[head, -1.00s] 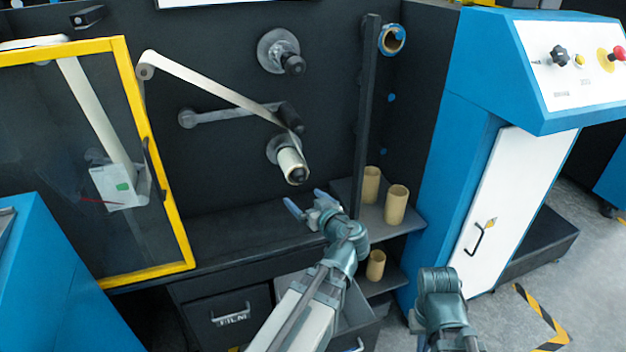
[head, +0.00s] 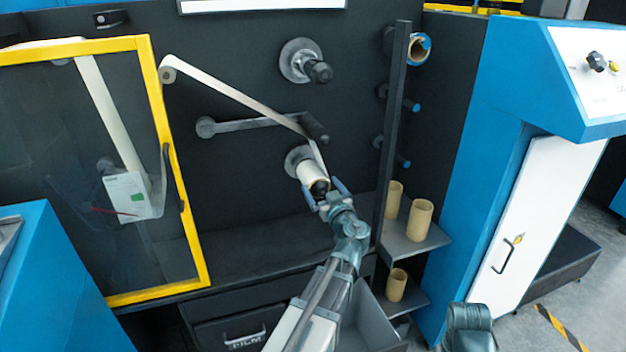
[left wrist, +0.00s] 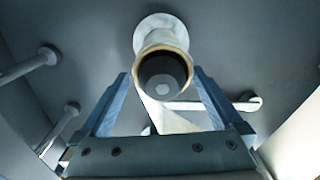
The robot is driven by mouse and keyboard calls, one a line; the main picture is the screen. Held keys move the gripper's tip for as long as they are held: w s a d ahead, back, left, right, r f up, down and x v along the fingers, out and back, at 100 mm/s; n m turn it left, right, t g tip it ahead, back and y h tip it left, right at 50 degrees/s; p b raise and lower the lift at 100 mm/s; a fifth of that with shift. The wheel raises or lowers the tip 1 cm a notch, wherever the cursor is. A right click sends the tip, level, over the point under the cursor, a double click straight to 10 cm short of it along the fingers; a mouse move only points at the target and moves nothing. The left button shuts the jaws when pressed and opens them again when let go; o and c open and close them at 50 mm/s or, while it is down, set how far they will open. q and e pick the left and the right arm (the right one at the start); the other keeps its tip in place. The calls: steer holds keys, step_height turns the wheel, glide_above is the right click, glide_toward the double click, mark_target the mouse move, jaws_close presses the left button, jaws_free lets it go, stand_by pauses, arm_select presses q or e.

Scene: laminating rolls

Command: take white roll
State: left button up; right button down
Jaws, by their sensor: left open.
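The white roll (head: 313,173) sits on a spindle on the dark machine panel, with a pale film strip running up from it to the left. In the left wrist view the roll (left wrist: 164,47) shows end-on, with the dark spindle end inside its core. My left gripper (head: 325,193) is at the front end of the roll. Its two blue fingers are open, one on each side of the roll, and it also shows in the left wrist view (left wrist: 162,88). I cannot tell whether the fingers touch it. Only part of my right arm shows at the bottom right; its gripper is out of view.
An empty spindle (head: 318,71) is above, and a roller arm (head: 255,123) lies between. A yellow-framed door (head: 158,110) stands at left. A dark upright post (head: 393,130) and several cardboard cores (head: 420,220) on shelves are at right. An open drawer (head: 375,318) is below.

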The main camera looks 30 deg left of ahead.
mark_target(308, 171)
arm_select(q)
steer(key=shift+w+a, duration=0.3)
steer(key=shift+a, duration=0.1)
steer(key=x, duration=0.5)
steer(key=shift+a+f, duration=0.15)
steer(key=shift+s, duration=0.1)
steer(key=c, duration=1.3)
